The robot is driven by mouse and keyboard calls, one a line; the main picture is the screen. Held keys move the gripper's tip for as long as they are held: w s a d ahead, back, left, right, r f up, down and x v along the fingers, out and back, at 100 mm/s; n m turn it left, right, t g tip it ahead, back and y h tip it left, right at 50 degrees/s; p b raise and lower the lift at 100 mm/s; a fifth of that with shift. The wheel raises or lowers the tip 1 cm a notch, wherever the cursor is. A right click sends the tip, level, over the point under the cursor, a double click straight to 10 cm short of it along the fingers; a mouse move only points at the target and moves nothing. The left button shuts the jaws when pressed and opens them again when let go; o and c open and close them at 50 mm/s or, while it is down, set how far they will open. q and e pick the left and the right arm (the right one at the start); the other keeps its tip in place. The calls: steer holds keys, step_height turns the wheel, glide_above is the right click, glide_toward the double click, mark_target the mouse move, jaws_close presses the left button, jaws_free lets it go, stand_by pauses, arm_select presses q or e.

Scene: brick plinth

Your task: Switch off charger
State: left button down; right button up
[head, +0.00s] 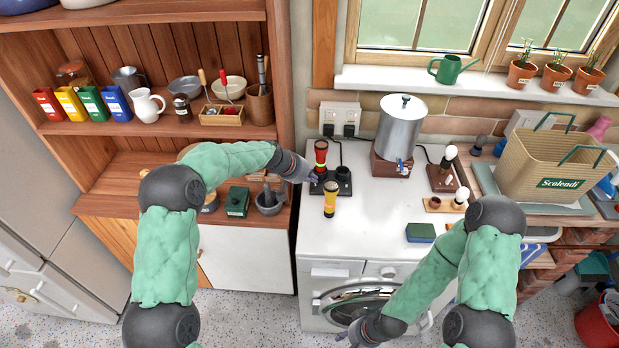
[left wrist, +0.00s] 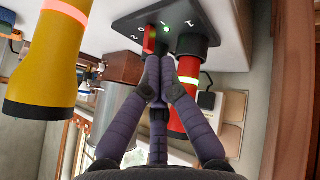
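The charger is a black base (head: 344,181) at the left of the white worktop; in the left wrist view its plate (left wrist: 130,22) carries numbered marks, a lit green lamp (left wrist: 166,29) and a red switch (left wrist: 150,40). A red torch (head: 321,153) stands in one socket; it also shows in the left wrist view (left wrist: 189,85). A yellow torch (head: 330,200) stands in front of the base. My left gripper (head: 312,178) is beside the charger, fingertips together (left wrist: 159,68) right at the switch; I cannot tell whether they touch it. My right gripper (head: 349,334) hangs low before the washing machine, its opening unclear.
A metal urn (head: 399,128) stands right of the charger, with bulb stands (head: 448,170) and a sponge (head: 420,232) beyond. Wall sockets (head: 340,118) with plugs are behind. A wooden shelf unit (head: 282,80) borders the left.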

arm_select(q)
steer(key=shift+b+x, duration=0.4)
steer(key=shift+x, duration=2.8)
steer(key=shift+d+r, duration=0.25)
steer(key=shift+d, duration=0.4)
steer(key=shift+r+p, duration=0.3)
steer(key=shift+r, duration=0.5)
